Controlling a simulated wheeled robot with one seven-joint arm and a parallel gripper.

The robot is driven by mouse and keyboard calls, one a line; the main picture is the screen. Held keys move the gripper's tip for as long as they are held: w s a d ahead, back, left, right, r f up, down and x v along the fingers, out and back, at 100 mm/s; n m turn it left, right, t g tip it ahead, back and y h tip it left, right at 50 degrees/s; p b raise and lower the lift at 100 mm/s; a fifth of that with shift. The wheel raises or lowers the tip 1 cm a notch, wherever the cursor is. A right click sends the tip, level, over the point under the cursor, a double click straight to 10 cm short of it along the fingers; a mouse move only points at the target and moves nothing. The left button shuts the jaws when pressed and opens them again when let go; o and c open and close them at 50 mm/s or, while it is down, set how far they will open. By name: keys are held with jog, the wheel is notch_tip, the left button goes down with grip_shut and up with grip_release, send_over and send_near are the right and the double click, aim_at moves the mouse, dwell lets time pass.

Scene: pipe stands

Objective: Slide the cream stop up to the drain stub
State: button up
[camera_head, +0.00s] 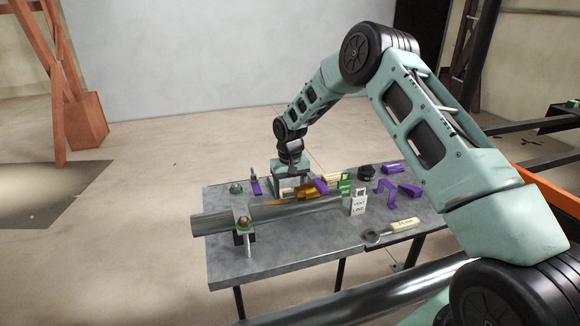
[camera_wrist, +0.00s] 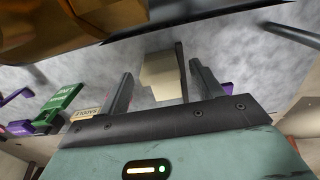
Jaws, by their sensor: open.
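The cream stop (camera_wrist: 160,76) shows in the wrist view as a pale block with a thin dark plate along its right side. It lies between the two spread fingers of my gripper (camera_wrist: 161,72), with a gap visible at the left finger. I cannot tell whether the right finger touches it. In the head view my gripper (camera_head: 290,181) is low over the table behind the pipe, and hides part of what lies under it. A brass-coloured fitting (camera_head: 312,191) sits along the pipe; it fills the top left of the wrist view (camera_wrist: 50,30). I cannot single out the drain stub.
A grey pipe (camera_head: 215,223) runs across the table (camera_head: 285,262), held by a clamp stand (camera_head: 244,235). A white "VENT LINE" tag (camera_head: 358,204), purple brackets (camera_head: 386,192), a green block (camera_head: 345,187) and a cream-handled tool (camera_head: 400,228) lie right.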

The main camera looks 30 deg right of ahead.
notch_tip(320, 180, up, 16)
jog(key=b, duration=0.3)
